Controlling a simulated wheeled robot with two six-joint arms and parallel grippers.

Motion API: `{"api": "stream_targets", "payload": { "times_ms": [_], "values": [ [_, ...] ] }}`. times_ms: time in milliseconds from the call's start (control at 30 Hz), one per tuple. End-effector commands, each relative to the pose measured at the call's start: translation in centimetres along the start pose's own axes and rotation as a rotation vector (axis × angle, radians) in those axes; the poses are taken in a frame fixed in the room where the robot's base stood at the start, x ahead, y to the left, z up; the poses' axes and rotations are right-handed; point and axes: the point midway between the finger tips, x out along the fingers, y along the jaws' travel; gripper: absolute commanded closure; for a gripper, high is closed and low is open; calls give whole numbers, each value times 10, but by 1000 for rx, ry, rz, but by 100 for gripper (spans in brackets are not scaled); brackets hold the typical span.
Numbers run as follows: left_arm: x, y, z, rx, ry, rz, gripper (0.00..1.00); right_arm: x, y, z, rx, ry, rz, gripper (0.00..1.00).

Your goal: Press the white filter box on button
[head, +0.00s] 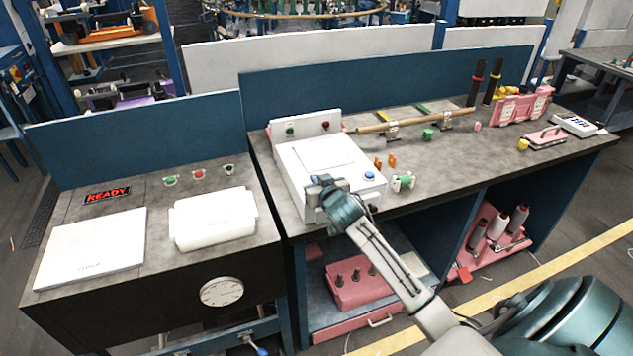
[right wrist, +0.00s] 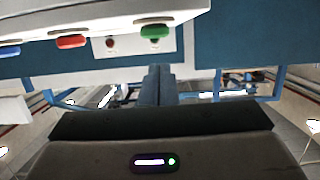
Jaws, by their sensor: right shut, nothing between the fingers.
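The white filter box (head: 300,172) stands on the left part of the right bench, with an upright white panel (head: 305,124) behind it. A blue button (head: 369,175) shows on its right front part. My right gripper (head: 320,183) is shut and empty, over the front left of the box, hiding part of its top. In the right wrist view, which appears upside down, its closed fingers (right wrist: 158,72) are close to a green button (right wrist: 156,32); I cannot tell whether they touch it. A red button (right wrist: 72,41) sits beside the green one. My left gripper is out of view.
A wooden rod (head: 415,121) lies on holders behind and right of the box. Small orange blocks (head: 385,161) and a green-white part (head: 403,182) lie near its right side. A lidded white container (head: 213,218) and a READY sign (head: 107,194) are on the left bench.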

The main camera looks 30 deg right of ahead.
Motion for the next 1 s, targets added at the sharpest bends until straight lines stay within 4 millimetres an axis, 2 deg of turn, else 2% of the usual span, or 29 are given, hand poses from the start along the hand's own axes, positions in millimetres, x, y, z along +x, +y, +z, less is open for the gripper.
{"api": "stream_targets", "payload": {
  "times_ms": [33,200,567,800,1000],
  "values": [
    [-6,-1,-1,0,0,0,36,1,0,5,1,-3,0,100],
    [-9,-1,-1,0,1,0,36,4,0,18,0,0,0,100],
    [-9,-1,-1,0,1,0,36,5,0,21,0,2,-1,100],
    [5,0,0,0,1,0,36,10,0,42,0,0,1,100],
    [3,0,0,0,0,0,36,10,0,44,2,-6,2,100]
  ]
}}
